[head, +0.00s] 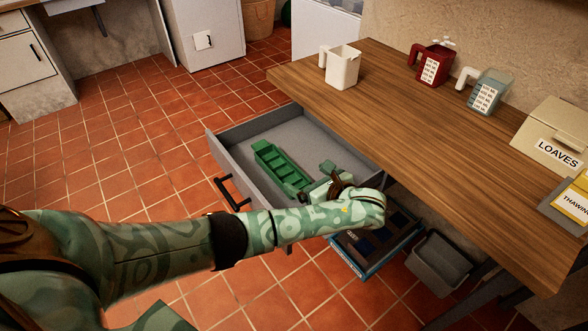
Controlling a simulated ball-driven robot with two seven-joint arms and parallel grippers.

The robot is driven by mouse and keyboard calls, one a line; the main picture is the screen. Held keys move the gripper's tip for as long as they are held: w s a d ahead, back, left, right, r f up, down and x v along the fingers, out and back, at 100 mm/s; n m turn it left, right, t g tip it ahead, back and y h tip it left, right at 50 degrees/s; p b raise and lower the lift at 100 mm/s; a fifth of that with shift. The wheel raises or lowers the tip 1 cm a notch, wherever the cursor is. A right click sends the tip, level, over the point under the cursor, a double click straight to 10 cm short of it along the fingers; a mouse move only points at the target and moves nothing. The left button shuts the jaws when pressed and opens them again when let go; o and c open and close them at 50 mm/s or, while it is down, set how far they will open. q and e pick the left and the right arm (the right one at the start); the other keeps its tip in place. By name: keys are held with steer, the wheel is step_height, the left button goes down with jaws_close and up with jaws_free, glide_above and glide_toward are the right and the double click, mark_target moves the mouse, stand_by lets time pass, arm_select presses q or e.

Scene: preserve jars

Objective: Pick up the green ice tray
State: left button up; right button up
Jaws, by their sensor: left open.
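The green ice tray (281,168) is a long, narrow tray with several compartments. It lies inside an open grey drawer (232,133) under the wooden table. My left arm comes in from the left across the drawer's front. My left gripper (318,184) is open over the drawer, beside the near right end of the tray. Its green fingers are partly hidden by the wrist, and their colour is close to the tray's. I cannot tell whether a finger touches the tray. My right gripper is out of view.
The wooden table (430,140) overhangs the drawer's right side. On it stand a white jug (342,68), a red jug (433,66), a grey-green jug (486,93) and a LOAVES box (550,140). A blue-edged crate (374,262) and a grey bin (440,264) sit below.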

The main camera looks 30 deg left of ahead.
arm_select(q)
steer(key=b, duration=0.5)
glide_toward(278, 169)
steer(key=a, duration=0.1)
steer(key=w+a+r, duration=0.1)
steer(key=a, duration=0.1)
steer(key=shift+w+a+r, duration=0.15)
steer(key=shift+a+r, duration=0.05)
steer(key=shift+a, duration=0.05)
steer(key=shift+w+a+f, duration=0.1)
steer(key=shift+w+a, duration=0.1)
steer(key=shift+a, duration=0.35)
steer(key=b+x, duration=0.3)
steer(key=shift+d+f, duration=0.1)
steer(key=shift+w+a+f+b, duration=0.2)
steer(key=shift+a+b, duration=0.1)
steer(key=shift+a, duration=0.2)
steer(key=shift+w+a, duration=0.15)
steer(key=shift+a, duration=0.15)
steer(key=shift+r, duration=0.25)
steer(key=c, duration=1.1)
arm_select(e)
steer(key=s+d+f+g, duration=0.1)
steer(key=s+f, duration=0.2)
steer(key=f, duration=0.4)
